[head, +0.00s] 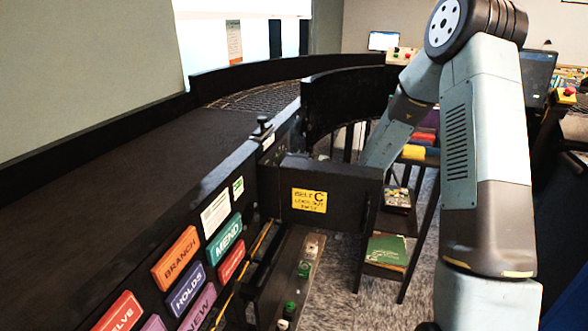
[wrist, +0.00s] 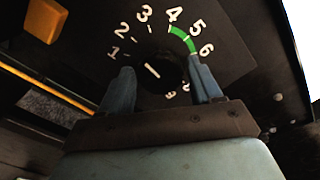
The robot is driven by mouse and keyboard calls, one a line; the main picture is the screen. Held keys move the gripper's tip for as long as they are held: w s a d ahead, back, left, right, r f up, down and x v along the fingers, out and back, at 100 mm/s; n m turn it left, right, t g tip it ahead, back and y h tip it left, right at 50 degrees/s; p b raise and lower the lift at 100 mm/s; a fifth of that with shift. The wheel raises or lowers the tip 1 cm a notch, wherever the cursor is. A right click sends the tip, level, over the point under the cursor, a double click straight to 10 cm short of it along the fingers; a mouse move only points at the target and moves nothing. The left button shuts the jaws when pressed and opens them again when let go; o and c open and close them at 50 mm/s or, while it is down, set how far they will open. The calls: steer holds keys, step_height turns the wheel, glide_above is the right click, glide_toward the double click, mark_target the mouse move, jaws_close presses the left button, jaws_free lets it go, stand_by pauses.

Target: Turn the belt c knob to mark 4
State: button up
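In the wrist view the dark round knob (wrist: 165,72) sits on a black panel, inside a ring of white numbers. Its white pointer line slants to the upper left, roughly toward mark 1. The number 4 (wrist: 173,15) is above the knob, and a green arc (wrist: 184,39) runs from near 4 toward 6. My gripper (wrist: 162,72) has one finger on each side of the knob, fingers apart. Whether they touch it is unclear in the dark. In the head view a yellow Belt C label (head: 309,201) marks a black panel; the knob and my gripper are hidden.
An orange block (wrist: 45,20) is at the upper left of the wrist view. In the head view, the black conveyor (head: 130,160) with coloured word plates (head: 176,258) runs along the left. A shelf with books (head: 388,251) stands behind the panel, by my arm.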

steer(key=c, duration=0.7)
steer(key=shift+d, duration=0.15)
steer(key=shift+c, duration=0.4)
steer(key=m, duration=1)
steer(key=shift+s+a, duration=0.15)
steer(key=shift+a, duration=0.05)
steer(key=shift+m, duration=0.4)
